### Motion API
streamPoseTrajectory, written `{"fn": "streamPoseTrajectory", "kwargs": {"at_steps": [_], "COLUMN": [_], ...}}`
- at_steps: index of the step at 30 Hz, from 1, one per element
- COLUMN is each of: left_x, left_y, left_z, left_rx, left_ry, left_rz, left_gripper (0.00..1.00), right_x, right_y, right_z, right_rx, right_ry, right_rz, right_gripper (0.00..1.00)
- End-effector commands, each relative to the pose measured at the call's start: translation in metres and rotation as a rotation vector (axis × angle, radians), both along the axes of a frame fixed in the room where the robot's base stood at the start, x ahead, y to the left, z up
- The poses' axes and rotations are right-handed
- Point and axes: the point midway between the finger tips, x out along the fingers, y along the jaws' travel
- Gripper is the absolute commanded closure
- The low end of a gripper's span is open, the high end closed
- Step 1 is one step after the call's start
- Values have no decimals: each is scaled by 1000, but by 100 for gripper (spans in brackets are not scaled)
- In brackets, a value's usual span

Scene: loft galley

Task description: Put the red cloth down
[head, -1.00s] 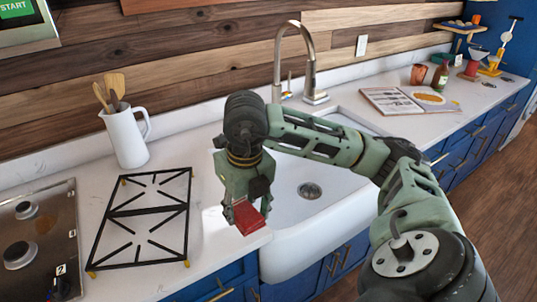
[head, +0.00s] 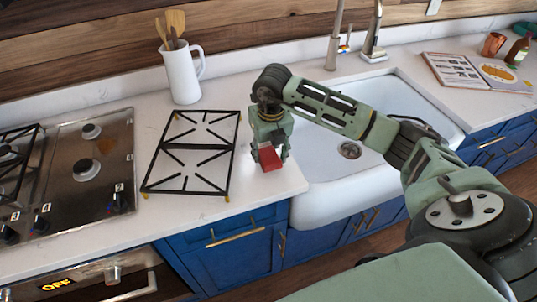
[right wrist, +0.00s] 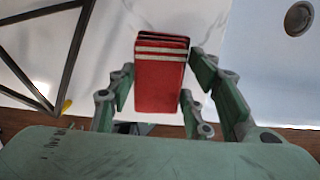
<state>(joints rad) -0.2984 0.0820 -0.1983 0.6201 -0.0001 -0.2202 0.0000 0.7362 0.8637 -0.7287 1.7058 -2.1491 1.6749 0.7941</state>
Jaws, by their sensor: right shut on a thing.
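The red cloth (head: 270,160) is a folded block with pale stripes near one end. My right gripper (head: 269,158) is shut on it over the white counter, between the black grate and the sink. In the right wrist view the cloth (right wrist: 160,80) stands between the two fingers of the gripper (right wrist: 160,85), its striped end toward the counter. I cannot tell whether the cloth touches the counter. My left gripper is not in view.
A black stove grate (head: 193,150) lies on the counter left of the cloth. The white sink (head: 375,130) is to the right. A white pitcher with utensils (head: 182,78) stands behind. A steel cooktop (head: 85,165) is at the left. The counter's front edge is close.

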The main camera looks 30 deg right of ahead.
Motion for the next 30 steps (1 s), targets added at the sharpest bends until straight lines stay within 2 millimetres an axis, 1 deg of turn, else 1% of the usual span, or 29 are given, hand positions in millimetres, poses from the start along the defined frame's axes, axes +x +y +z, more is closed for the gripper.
{"fn": "streamPoseTrajectory", "kwargs": {"at_steps": [1,3,6,14,18,19,24,25,30], "left_x": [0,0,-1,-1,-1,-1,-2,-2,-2], "left_y": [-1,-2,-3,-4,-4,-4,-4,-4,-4], "left_z": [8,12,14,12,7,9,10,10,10], "left_rx": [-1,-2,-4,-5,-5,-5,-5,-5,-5], "left_ry": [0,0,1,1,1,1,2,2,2], "left_rz": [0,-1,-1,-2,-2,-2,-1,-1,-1], "left_gripper": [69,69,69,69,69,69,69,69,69], "right_x": [-2,-2,-1,-1,-1,-1,-1,-1,-1], "right_y": [0,0,0,0,0,0,0,0,0], "right_z": [-6,-16,-26,-29,-34,-32,-31,-31,-31], "right_rx": [1,0,-1,-1,-1,-1,-1,0,0], "right_ry": [7,6,3,1,1,1,1,2,2], "right_rz": [0,0,1,1,1,1,0,0,0], "right_gripper": [75,75,75,75,75,51,36,35,35]}}
